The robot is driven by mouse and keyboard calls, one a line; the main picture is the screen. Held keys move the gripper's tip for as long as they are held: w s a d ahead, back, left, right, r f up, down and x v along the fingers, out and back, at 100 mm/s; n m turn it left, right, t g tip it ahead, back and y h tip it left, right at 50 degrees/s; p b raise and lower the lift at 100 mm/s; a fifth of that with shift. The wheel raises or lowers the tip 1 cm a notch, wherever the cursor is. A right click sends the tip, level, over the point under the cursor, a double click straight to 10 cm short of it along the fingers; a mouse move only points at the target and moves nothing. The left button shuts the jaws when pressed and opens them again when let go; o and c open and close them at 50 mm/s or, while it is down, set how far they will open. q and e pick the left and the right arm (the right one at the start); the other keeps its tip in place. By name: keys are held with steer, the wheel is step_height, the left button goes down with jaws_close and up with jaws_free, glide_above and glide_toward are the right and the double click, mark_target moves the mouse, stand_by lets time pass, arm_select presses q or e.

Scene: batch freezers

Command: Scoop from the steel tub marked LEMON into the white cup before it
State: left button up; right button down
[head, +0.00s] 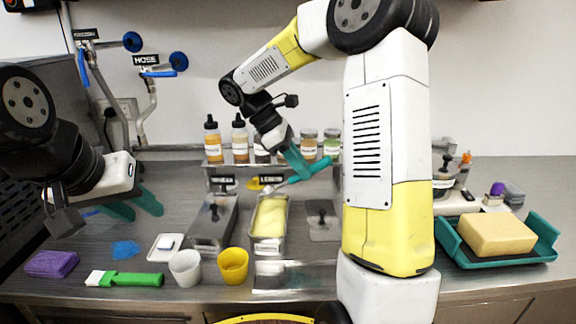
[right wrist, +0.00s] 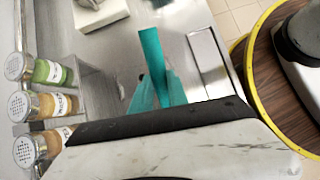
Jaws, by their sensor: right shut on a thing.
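The steel tub marked LEMON (head: 286,226) stands open at the middle of the counter with pale yellow contents. The white cup (head: 185,268) stands upright to its front left, and no contents can be made out in it. My left gripper (head: 138,206) is open and empty over the counter's left side.
A yellow cup (head: 233,266) stands between the white cup and the tub's front. A lidded steel tub (head: 213,222) is left of LEMON. A green-handled scraper (head: 125,280) and purple cloth (head: 52,264) lie front left. Bottles (head: 240,140) line the shelf behind. A teal tray (head: 478,262) is right.

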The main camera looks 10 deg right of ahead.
steer(key=shift+y, duration=0.5)
steer(key=shift+d+f, duration=0.15)
steer(key=shift+f, duration=1.85)
steer(key=shift+s+d+r, duration=0.15)
steer(key=shift+d+r, duration=0.1)
steer(key=shift+s+d+r+t+y, duration=0.15)
steer(key=shift+d+t+y, duration=0.25)
steer(key=shift+y, duration=0.55)
steer(key=shift+s+d+f+t+y, duration=0.1)
steer(key=shift+d+t+y, duration=0.25)
steer(key=shift+y, duration=0.6)
